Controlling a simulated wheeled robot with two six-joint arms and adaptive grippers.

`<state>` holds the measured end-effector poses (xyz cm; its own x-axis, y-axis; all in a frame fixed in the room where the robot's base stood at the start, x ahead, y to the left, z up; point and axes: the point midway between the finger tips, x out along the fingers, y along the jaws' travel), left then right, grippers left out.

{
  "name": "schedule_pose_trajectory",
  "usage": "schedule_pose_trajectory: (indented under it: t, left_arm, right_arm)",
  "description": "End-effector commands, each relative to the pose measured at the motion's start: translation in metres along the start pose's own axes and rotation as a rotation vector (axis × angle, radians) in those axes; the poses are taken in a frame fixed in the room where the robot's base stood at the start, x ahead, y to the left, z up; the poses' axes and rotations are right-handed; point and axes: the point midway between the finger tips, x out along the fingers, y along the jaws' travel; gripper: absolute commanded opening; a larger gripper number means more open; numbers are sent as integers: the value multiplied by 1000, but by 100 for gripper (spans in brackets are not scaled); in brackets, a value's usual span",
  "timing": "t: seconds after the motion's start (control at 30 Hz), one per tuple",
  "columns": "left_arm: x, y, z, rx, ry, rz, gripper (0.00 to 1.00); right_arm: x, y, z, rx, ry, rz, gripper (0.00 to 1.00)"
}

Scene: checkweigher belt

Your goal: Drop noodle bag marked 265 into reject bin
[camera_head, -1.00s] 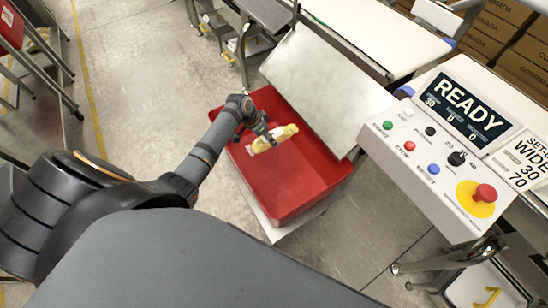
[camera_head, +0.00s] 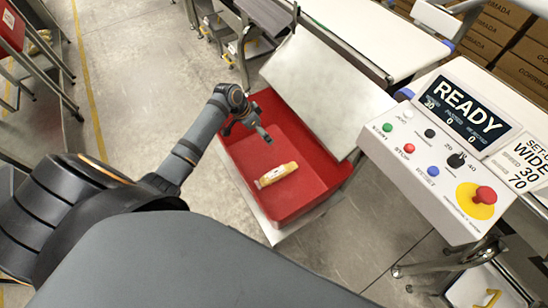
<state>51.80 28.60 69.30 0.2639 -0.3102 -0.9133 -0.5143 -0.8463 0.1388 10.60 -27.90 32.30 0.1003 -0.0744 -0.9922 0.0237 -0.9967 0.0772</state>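A yellow noodle bag (camera_head: 277,174) with a pale end lies inside the red reject bin (camera_head: 318,200); its printed number is too small to read. My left gripper (camera_head: 254,133) is above the far left part of the bin, apart from the bag and with nothing held. Its fingers are small and dark here, but a gap seems to show between them. My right gripper is not in view.
A grey sloped plate (camera_head: 325,85) rises behind the bin. A control panel (camera_head: 440,165) with a READY screen (camera_head: 467,110), several buttons and a red stop knob (camera_head: 485,195) stands at right. A white belt (camera_head: 375,35) runs behind.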

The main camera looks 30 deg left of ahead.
Motion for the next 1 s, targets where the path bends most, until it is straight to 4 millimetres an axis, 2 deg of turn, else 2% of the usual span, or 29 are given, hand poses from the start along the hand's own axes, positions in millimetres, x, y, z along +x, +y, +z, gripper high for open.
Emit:
schedule_pose_trajectory:
  t: [0.1, 0.3, 1.0]
  left_arm:
    - [-28, -1, 1, 2, -1, -4, 78]
    - [-56, -1, 0, 0, 0, -1, 78]
    - [-61, 0, 0, -1, 1, 1, 78]
  right_arm:
    - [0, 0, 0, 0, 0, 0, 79]
    - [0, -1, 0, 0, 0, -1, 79]
    - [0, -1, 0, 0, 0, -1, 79]
